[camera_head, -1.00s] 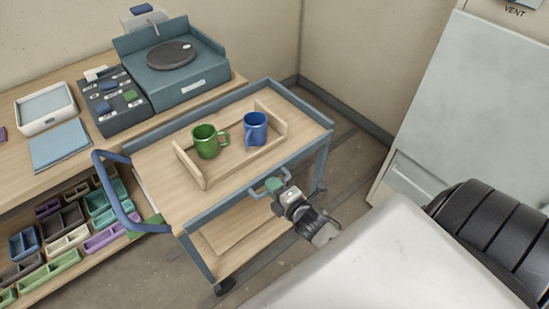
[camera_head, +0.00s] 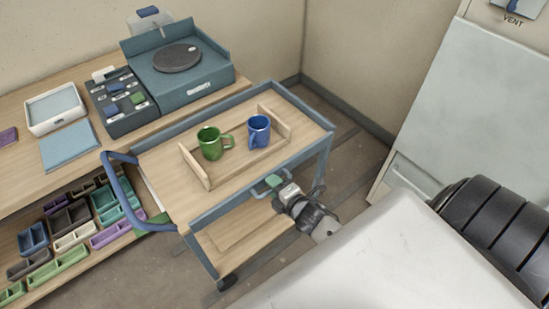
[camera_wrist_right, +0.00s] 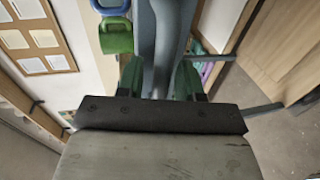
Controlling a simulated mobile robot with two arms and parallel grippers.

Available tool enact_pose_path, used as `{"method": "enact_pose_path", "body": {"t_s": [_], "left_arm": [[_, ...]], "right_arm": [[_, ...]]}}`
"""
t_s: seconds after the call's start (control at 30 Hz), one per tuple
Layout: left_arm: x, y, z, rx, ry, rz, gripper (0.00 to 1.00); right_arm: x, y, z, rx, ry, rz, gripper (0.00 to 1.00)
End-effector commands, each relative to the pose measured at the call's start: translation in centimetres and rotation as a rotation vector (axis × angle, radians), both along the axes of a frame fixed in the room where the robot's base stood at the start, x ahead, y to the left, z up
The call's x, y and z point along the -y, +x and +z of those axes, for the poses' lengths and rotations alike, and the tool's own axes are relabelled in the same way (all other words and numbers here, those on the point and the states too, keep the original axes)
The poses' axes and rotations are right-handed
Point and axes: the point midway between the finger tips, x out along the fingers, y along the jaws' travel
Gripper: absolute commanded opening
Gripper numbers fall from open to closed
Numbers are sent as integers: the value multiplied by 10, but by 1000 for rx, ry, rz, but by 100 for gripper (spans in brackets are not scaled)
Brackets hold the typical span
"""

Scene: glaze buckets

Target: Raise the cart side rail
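The cart (camera_head: 165,190) has a wooden top framed in blue-grey. Its side rail (camera_head: 232,203) runs along the near edge, with a small blue-grey handle (camera_head: 257,188) standing out from it. My right gripper (camera_head: 273,181) is at this handle, on the near side of the cart. In the right wrist view my green fingers (camera_wrist_right: 160,82) lie on both sides of a blue-grey bar (camera_wrist_right: 167,35) and seem shut on it. The exact finger contact is partly hidden. My left gripper is out of view.
On the cart top stands a wooden tray (camera_head: 198,170) with a green mug (camera_head: 211,144) and a blue mug (camera_head: 258,132). A workbench (camera_head: 20,170) with a turntable device (camera_head: 180,75) is behind and left. Several small bins (camera_head: 75,237) fill the shelf below. A pale cabinet (camera_head: 460,110) stands at right.

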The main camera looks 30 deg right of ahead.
Motion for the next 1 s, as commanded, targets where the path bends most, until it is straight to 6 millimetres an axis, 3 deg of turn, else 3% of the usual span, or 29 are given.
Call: {"method": "enact_pose_path", "body": {"t_s": [0.37, 0.8, 1.0], "left_arm": [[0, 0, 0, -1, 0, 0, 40], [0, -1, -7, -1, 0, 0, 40], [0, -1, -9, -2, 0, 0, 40]], "right_arm": [[0, -5, 0, -1, 1, 0, 42], [6, -82, 17, -2, 0, 0, 42], [8, -102, 22, -2, 1, 0, 42]]}}
